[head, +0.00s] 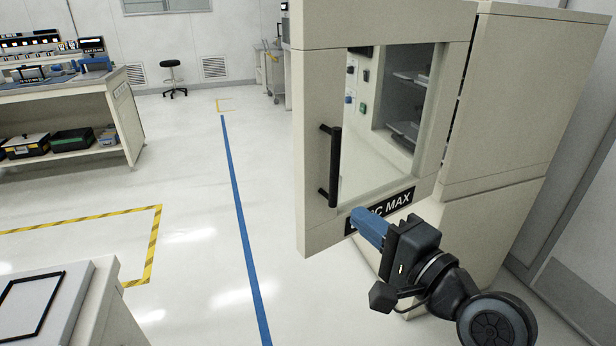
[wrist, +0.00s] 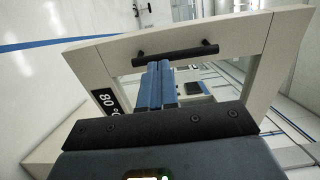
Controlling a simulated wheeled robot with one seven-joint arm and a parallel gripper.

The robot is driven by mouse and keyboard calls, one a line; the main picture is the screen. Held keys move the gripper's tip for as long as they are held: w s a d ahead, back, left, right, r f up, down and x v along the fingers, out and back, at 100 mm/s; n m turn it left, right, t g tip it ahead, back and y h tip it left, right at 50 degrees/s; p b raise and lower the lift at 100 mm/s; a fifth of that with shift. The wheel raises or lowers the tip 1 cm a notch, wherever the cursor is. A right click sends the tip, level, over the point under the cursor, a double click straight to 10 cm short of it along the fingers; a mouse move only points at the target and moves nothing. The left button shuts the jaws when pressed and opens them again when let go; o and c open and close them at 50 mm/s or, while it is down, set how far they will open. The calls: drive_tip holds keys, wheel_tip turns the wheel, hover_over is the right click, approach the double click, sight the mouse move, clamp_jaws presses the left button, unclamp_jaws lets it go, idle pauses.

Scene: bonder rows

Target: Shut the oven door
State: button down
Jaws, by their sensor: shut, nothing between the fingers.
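The oven door (head: 313,75) is a beige frame with a large window and stands open, swung out from the oven (head: 510,100). Its black vertical handle (head: 335,168) is on the left side of the door. In the wrist view the door (wrist: 240,38) fills the middle, with the handle (wrist: 175,54) beyond the fingertips. My gripper (head: 358,218) has blue fingers, shut and empty, in front of the lower part of the door by the black label. Its fingers also show in the wrist view (wrist: 160,75). I cannot tell whether the fingertips touch the door. Shelves show through the window.
A workbench (head: 125,110) with bins stands at the far left. A stool (head: 172,75) and a cart (head: 273,70) are at the back. A pale unit (head: 90,310) is at the lower left. The floor left of the door, along the blue line (head: 240,215), is clear.

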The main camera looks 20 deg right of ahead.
sight(306, 175)
drive_tip(key=p+x, duration=0.1)
drive_tip(key=x, duration=1.2)
drive_tip(key=shift+w+a, duration=0.1)
drive_tip(key=shift+w, duration=0.25)
drive_tip(key=shift+w+a+p, duration=0.1)
drive_tip(key=shift+p, duration=0.2)
